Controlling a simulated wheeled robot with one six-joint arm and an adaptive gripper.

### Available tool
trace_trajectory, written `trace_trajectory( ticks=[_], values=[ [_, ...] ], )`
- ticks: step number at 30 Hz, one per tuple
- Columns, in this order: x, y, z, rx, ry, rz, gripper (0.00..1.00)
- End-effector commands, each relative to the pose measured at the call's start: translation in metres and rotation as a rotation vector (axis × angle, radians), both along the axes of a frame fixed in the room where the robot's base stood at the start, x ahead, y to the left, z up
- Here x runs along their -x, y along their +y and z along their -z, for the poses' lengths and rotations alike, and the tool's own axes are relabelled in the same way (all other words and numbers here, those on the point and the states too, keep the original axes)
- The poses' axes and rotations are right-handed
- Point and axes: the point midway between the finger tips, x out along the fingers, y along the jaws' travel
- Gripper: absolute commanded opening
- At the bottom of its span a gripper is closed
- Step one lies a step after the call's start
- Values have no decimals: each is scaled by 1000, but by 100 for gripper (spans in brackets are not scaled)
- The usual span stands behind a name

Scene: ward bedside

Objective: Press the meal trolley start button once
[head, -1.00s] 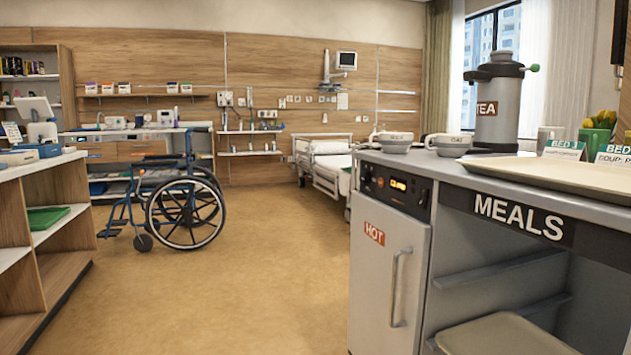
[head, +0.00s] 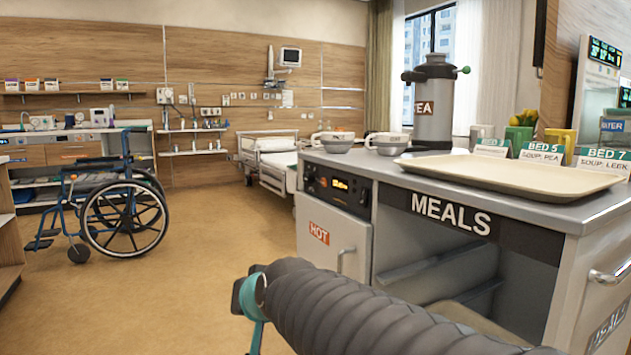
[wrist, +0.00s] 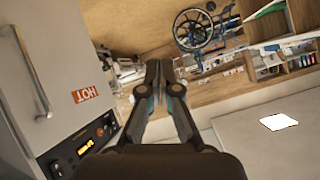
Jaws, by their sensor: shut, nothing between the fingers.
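The meal trolley (head: 452,213) stands at the right in the head view, with a black MEALS strip along its front. Its dark control panel (head: 338,188) has a lit orange display (head: 340,184) and small round controls; which one is the start button is too small to tell. In the wrist view, which looks upside down, the panel (wrist: 82,148) lies at lower left, beside the grey HOT door (wrist: 50,75). My gripper (wrist: 158,68) is shut and empty in the wrist view, apart from the panel and to its right. Its fingertips do not show in the head view.
A cream tray (head: 490,178), two bowls (head: 333,141) and a TEA urn (head: 434,105) stand on the trolley top. The door handle (head: 345,258) sticks out below the panel. A wheelchair (head: 105,205) stands at left; the floor (head: 190,260) between is clear.

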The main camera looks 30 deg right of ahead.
Motion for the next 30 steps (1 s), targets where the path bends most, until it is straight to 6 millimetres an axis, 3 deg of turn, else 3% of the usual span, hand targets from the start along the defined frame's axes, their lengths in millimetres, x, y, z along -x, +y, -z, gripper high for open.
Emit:
trace_trajectory(
  ticks=[1, 5, 9, 15, 18, 22, 30],
  values=[
    [-28, -3, -16, -34, -53, 34, 0],
    [-93, -18, -56, -123, -214, 137, 0],
    [-161, -47, -95, -214, -400, 284, 0],
    [-236, -104, -126, -320, -656, 529, 0],
    [-259, -132, -130, -351, -766, 650, 0],
    [-275, -162, -127, -372, -876, 782, 0],
    [-281, -185, -120, -379, -969, 898, 0]
  ],
)
